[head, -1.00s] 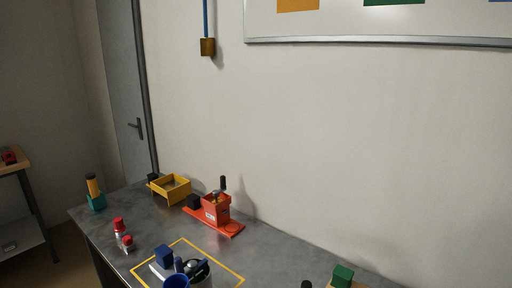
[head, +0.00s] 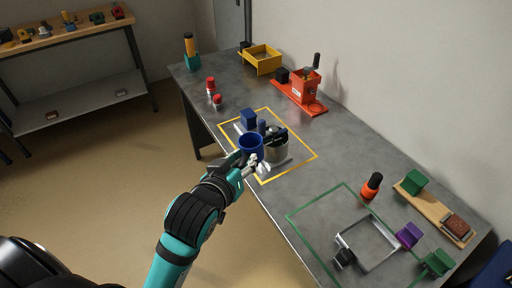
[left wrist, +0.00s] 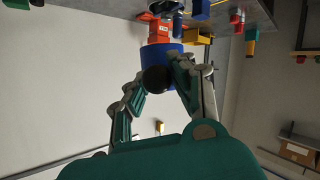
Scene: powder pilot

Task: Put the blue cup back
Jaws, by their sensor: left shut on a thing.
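The blue cup (head: 251,147) is at the near edge of the grey table, by the yellow outlined area. My left gripper (head: 248,163) is shut on it from the near side. In the left wrist view the cup (left wrist: 160,55) sits between the fingers of the gripper (left wrist: 160,78). Whether the cup touches the table is unclear. A steel pot with a dark top (head: 276,149) stands right behind the cup, and a blue block (head: 248,118) is farther back. My right gripper is not in view.
A red grinder-like box (head: 304,88) and a yellow tray (head: 262,60) stand at the back. Red-capped jars (head: 211,87) are at the left edge. A green outline (head: 318,203) holds a metal frame (head: 374,262) at right. An orange bottle (head: 371,186) stands near it.

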